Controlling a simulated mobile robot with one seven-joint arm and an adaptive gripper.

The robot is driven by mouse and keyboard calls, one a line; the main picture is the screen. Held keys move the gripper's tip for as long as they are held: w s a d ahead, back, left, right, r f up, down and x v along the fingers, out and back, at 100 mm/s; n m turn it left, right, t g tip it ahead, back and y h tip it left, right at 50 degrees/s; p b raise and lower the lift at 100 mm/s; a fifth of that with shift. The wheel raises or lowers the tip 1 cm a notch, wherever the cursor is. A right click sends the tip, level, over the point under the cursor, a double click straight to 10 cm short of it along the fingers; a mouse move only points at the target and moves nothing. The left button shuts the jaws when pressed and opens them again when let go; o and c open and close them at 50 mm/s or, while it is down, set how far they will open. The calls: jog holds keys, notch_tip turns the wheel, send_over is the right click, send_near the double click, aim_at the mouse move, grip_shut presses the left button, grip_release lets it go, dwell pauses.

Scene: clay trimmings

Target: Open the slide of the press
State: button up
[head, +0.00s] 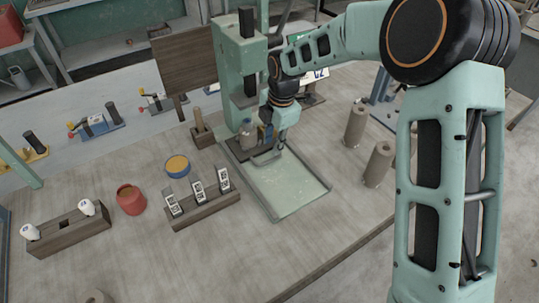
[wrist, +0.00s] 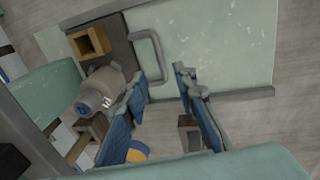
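The press (head: 229,70) is a tall pale green column with a dark slide plate (head: 236,151) low at its front. The slide carries a grey U-shaped handle (head: 268,159), also seen in the wrist view (wrist: 160,48). My gripper (head: 276,143) is above the handle. In the wrist view my gripper (wrist: 161,73) is open, its blue-padded fingers apart. The near end of the handle appears between or just beyond the fingertips; I cannot tell if they touch. A grey bottle-like thing (wrist: 101,90) and a small square wooden frame (wrist: 90,42) are on or beside the slide.
A pale green tray (head: 290,188) extends in front of the press. A rack with several tags (head: 204,209), a red pot (head: 130,200) and a blue-rimmed yellow bowl (head: 177,166) stand left. Two brown cylinders (head: 355,124) (head: 379,163) stand right.

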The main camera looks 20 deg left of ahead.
aim_at(270, 160)
jog(key=f, duration=0.4)
jog(key=a+f, duration=0.1)
jog(key=f, duration=0.2)
jog(key=shift+w, duration=0.4)
grip_shut()
